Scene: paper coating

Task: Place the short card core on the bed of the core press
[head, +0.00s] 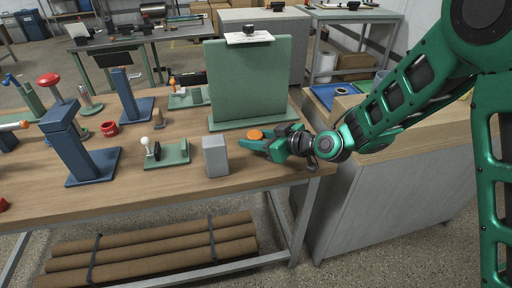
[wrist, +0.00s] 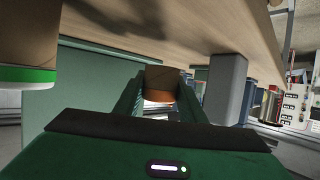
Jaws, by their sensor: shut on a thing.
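My gripper (head: 268,144) is over the right end of the wooden bench, in front of a green upright panel. It is shut on a short brown card core, which shows between the fingers in the wrist view (wrist: 163,78). Its orange end (head: 255,134) faces up in the head view; the fingers hide most of its body. I cannot tell if it touches the bench. Two blue posts on flat bases, a nearer one (head: 92,165) and a farther one (head: 127,97), stand to the left. I cannot tell which fixture is the core press.
A grey block (head: 215,156) stands just left of my gripper. Beyond it is a green clamp with a white knob (head: 168,152). The green panel (head: 250,85) stands behind. A red ring (head: 109,129) lies between the posts. A green-banded brown cylinder (wrist: 28,40) shows in the wrist view.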

